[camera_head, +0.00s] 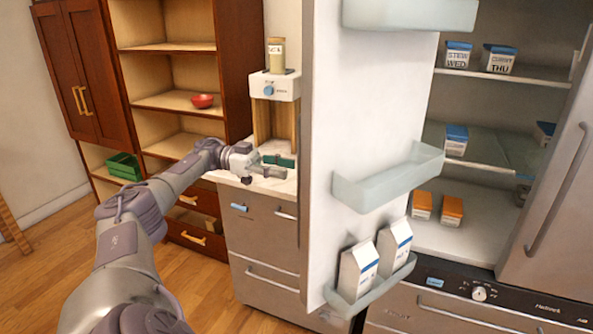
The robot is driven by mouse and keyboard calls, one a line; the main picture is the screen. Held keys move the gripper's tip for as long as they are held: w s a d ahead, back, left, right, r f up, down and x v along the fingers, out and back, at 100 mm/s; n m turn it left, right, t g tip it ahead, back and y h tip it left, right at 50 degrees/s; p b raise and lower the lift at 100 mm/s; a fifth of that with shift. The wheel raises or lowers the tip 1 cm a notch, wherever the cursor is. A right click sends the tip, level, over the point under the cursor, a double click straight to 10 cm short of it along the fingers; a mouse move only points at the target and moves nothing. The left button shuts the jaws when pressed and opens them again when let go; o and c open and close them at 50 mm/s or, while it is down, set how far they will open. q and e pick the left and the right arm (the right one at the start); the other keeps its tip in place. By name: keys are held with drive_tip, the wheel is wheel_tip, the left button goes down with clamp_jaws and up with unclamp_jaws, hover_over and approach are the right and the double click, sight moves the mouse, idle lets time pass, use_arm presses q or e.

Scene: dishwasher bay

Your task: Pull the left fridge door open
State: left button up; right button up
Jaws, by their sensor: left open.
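The left fridge door (355,110) stands swung wide open, its inner face with door bins turned toward me. Its outer face and handle are hidden from this view. My left gripper (280,167) is open, with nothing visible between its fingers. It is just left of the door's edge in the picture, in front of the counter. I cannot tell whether it touches the door. The fridge interior (480,130) shows shelves with small labelled containers. My right gripper is not in view.
Two white cartons (359,270) stand in the lower door bin (370,292). The right fridge door (555,200) with its long handle is at the right edge. A dispenser (275,87) stands on the counter at the left. The wooden floor (190,290) at lower left is clear.

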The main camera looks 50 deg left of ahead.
use_arm(q)
drive_tip(key=shift+v, duration=1.25)
